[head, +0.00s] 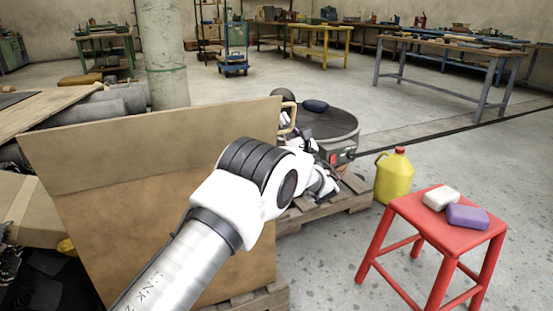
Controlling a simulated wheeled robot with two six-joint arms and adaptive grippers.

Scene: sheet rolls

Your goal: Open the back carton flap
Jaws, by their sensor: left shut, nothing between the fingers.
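The carton (150,225) stands on a wooden pallet at the left centre, seen as a large brown board face. A crease crosses it, and the part above the crease (150,145) stands upright like a raised flap. It hides the carton's inside, and I cannot make out the back flap. My left arm crosses in front of the board from the bottom. My left gripper (322,182) is just past the board's right edge, small and partly hidden by my wrist. It is shut and holds nothing. My right gripper is not in view.
The pallet (350,196) reaches out right of the carton. A dark round machine (335,122) stands behind it. A yellow jug (393,178) and a red stool (450,228) with a white and a purple block stand at right. Grey rolls (110,105) lie at left.

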